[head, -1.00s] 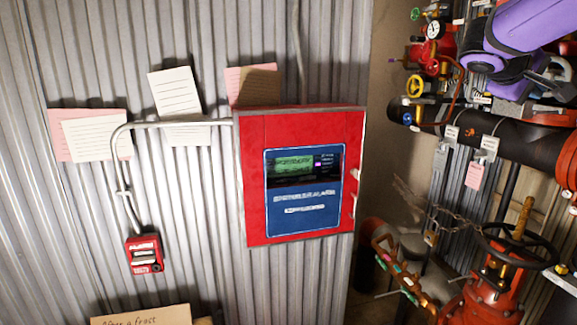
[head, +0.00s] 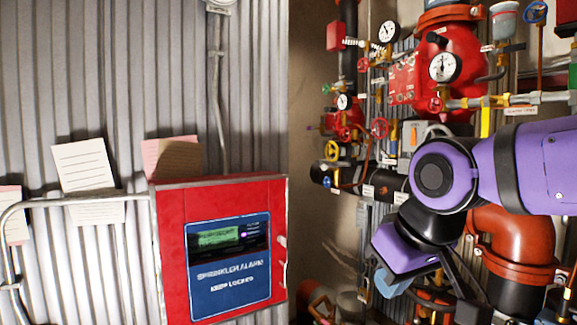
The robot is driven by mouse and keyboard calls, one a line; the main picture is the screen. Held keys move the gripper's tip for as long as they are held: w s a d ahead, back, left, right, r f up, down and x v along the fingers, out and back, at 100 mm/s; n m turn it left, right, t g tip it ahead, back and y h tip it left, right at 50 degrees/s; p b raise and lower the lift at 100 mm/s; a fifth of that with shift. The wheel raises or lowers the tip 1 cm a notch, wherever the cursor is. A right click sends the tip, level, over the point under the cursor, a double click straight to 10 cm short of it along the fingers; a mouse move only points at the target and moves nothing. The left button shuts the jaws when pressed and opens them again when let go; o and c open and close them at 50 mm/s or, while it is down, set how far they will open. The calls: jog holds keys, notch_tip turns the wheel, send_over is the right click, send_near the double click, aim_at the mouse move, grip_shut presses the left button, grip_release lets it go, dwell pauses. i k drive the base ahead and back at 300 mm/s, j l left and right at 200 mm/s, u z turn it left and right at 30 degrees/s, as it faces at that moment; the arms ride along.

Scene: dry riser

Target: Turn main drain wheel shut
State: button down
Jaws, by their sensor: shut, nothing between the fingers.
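My arm's purple end crosses the right of the head view and points down. My gripper (head: 462,285) is dark and shows only in part against the pipework; it is shut with nothing in it. Which wheel is the main drain wheel I cannot tell, as the labels are too small to read. A yellow wheel (head: 331,151) and a blue wheel (head: 331,182) sit at the left end of the black pipe. A red wheel (head: 380,127) is just above, left of my arm. My arm hides part of the pipework behind it.
A red alarm panel (head: 172,240) hangs on the corrugated wall at the left. A big red valve body (head: 465,35) with gauges stands above my arm. A thick orange-red pipe (head: 515,235) is behind and right of it. Papers hang on the wall.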

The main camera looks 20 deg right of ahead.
aim_at(380, 127)
jog(key=z, duration=1.2)
